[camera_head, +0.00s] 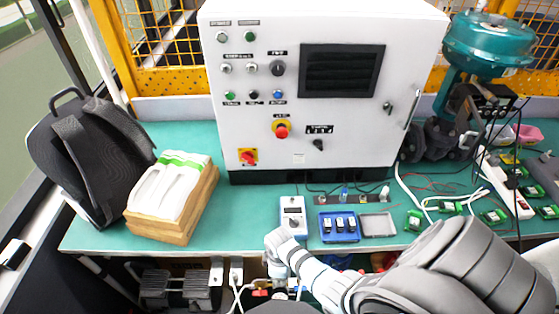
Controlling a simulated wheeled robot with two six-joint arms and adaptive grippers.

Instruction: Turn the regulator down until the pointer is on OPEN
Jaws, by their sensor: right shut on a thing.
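My right arm comes in from the lower right and bends at the bench's front edge. My right gripper (278,272) points down just in front of that edge. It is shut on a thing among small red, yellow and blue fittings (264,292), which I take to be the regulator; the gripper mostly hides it. The teal valve actuator (488,45) stands at the right rear on a dark valve body. Its pointer and the OPEN mark are too small to make out. My left gripper is not in view.
A white control cabinet (322,85) stands on the green bench (255,212). A small white meter (293,212) and a blue tray (339,227) lie near the arm. A backpack (85,150) and a wooden box (180,205) are left; cables and circuit boards clutter the right.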

